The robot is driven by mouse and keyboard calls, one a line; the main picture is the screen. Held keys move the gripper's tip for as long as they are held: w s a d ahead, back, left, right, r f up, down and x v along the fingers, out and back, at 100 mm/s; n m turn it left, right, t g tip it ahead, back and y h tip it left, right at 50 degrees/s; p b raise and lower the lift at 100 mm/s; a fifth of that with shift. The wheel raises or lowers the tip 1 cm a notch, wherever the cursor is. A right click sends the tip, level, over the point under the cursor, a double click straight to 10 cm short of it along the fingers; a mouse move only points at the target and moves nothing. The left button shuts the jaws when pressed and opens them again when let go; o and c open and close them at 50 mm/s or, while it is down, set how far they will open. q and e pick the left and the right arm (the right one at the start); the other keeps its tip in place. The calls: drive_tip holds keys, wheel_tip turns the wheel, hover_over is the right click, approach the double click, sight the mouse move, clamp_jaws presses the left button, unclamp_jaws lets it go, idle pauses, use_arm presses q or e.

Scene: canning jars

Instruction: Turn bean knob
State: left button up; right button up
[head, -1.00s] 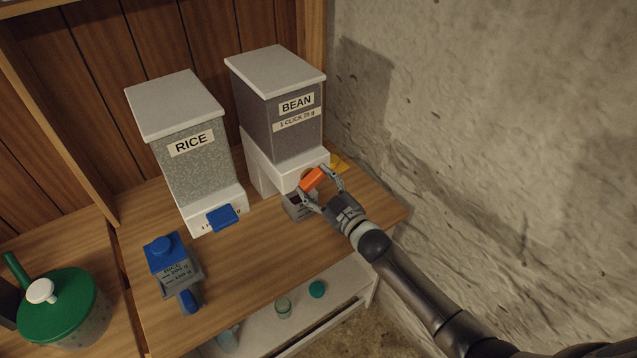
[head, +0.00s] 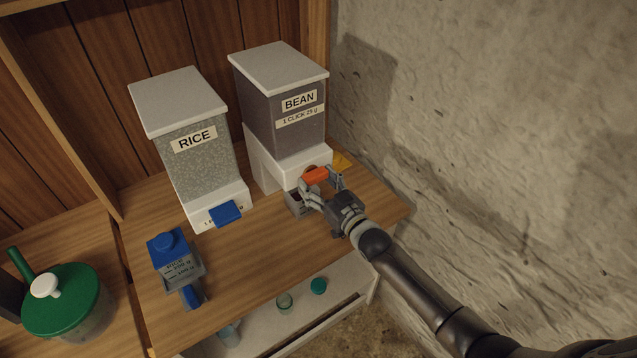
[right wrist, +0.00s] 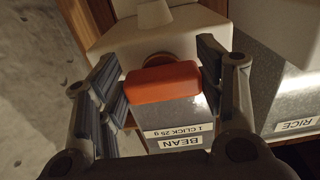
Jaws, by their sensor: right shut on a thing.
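The bean dispenser (head: 283,120) has a dark bin labelled BEAN and 1 CLICK 25 g, a pale lid and a white base. Its orange bar-shaped knob (head: 316,176) is at the front of the base. My right gripper (head: 319,180) is shut on the knob, a finger at each end. The right wrist view, which is upside down, shows the knob (right wrist: 164,83) lying nearly level between the fingers. A small grey container (head: 296,204) stands below the knob, partly hidden by the gripper. My left gripper is not in view.
The rice dispenser (head: 190,145) with a blue knob (head: 225,213) stands to the left. A blue-lidded rice container (head: 177,262) is in front of it. A green-lidded jar (head: 62,303) is at far left. A rough wall (head: 500,130) rises on the right.

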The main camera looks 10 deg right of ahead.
drive_tip(key=shift+f, duration=0.1)
drive_tip(key=o, duration=1)
drive_tip(key=v, duration=1.2)
